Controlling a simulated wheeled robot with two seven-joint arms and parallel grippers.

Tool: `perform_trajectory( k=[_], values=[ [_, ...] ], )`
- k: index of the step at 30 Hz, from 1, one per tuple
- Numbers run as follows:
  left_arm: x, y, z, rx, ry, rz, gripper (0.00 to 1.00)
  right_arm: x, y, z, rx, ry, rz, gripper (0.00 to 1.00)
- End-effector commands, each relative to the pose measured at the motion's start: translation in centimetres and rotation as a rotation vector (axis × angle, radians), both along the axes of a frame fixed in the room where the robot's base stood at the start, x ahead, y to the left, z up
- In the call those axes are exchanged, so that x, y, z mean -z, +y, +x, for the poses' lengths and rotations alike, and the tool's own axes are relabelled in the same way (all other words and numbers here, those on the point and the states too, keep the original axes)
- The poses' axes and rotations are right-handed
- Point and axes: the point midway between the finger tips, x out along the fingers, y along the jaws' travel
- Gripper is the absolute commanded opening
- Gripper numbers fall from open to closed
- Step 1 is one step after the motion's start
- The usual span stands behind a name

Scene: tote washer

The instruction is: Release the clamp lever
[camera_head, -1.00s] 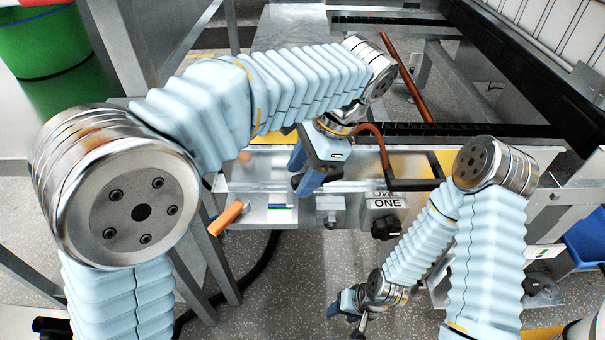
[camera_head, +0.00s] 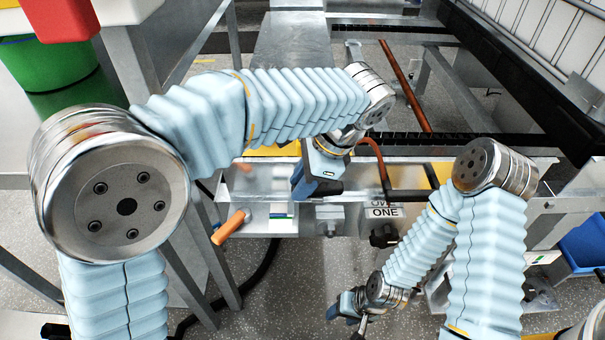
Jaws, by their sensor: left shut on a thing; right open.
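A lever with an orange handle (camera_head: 229,227) sticks out at the front left of the metal machine frame. I cannot tell for sure that it is the clamp lever. My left gripper (camera_head: 299,190) hangs at the frame's front rail, to the right of and above the orange handle and apart from it in the picture. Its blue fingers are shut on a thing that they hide. My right gripper (camera_head: 348,308) is low in the picture, in front of the frame, small and partly hidden by its wrist. It is open, and I see nothing held.
A label reading ONE (camera_head: 383,212) and a black knob (camera_head: 382,236) are right of my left gripper. A red-brown curved piece (camera_head: 378,160) rises behind them. A green bin (camera_head: 55,75) stands upper left, a blue bin (camera_head: 587,243) right. Floor shows below the frame.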

Motion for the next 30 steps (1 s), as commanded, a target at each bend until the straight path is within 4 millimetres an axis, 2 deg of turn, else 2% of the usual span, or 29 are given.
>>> perform_trajectory(
  k=[1, 2, 12, 13, 17, 26, 30],
  values=[
    [-0.5, 0.1, 0.1, 0.038, 0.002, 0.004, 0.00, -1.0, 0.0, 0.0, -0.001, -0.001, 0.001, 0.53],
    [-0.4, 0.0, 0.1, 0.057, 0.002, 0.006, 0.00, -1.1, 0.0, 0.0, -0.001, 0.000, 0.001, 0.53],
    [0.1, 0.0, 0.3, 0.092, 0.001, 0.009, 0.00, -0.9, 0.0, 0.0, -0.001, 0.000, 0.001, 0.53],
    [0.1, 0.0, 0.3, 0.091, 0.000, 0.008, 0.30, -0.9, 0.0, 0.0, -0.001, 0.000, 0.001, 0.53],
    [0.1, 0.0, 0.3, 0.091, 0.000, 0.008, 0.49, -0.9, 0.0, 0.0, -0.001, 0.000, 0.001, 0.53],
    [-0.1, 0.0, 0.3, 0.091, -0.001, 0.009, 0.51, -1.0, 0.0, 0.0, -0.002, 0.001, 0.001, 0.53],
    [-1.3, -0.6, 0.2, 0.092, -0.003, 0.008, 0.51, -1.2, 0.0, 0.0, -0.003, 0.001, 0.001, 0.53]
  ],
)
